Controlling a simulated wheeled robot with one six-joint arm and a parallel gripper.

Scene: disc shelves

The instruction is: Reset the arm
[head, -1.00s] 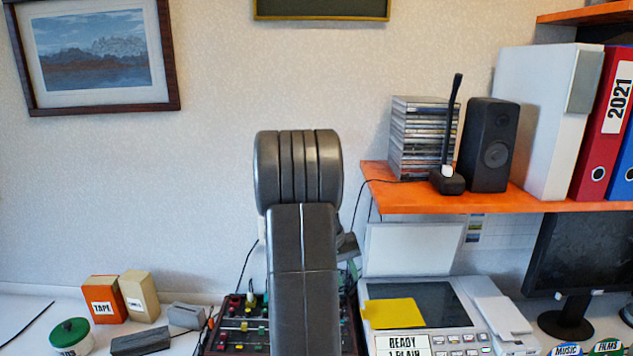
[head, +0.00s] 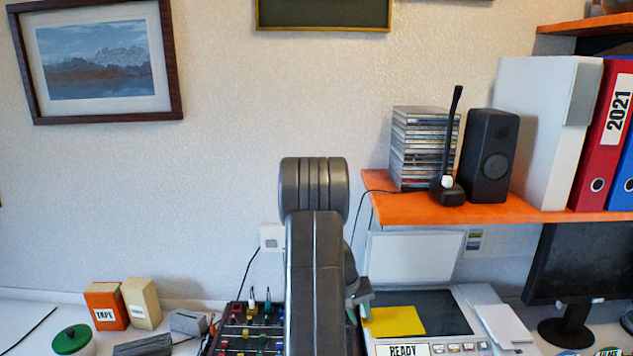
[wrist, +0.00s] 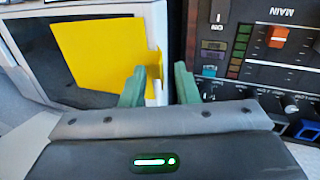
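My arm (head: 315,270) stands upright in the middle of the head view, its rounded elbow against the pale wall. My gripper (wrist: 160,85) shows in the wrist view as two green fingers with a gap between them. It is open and nothing is held. In the wrist view the fingers hang between a yellow sheet (wrist: 95,55) and a mixer panel (wrist: 265,60).
The mixer (head: 245,330) lies left of my arm. A printer-like device (head: 465,350) with the yellow sheet stands to the right. An orange shelf (head: 420,208) above it carries a disc stack (head: 415,150), a speaker (head: 488,155) and binders (head: 603,135).

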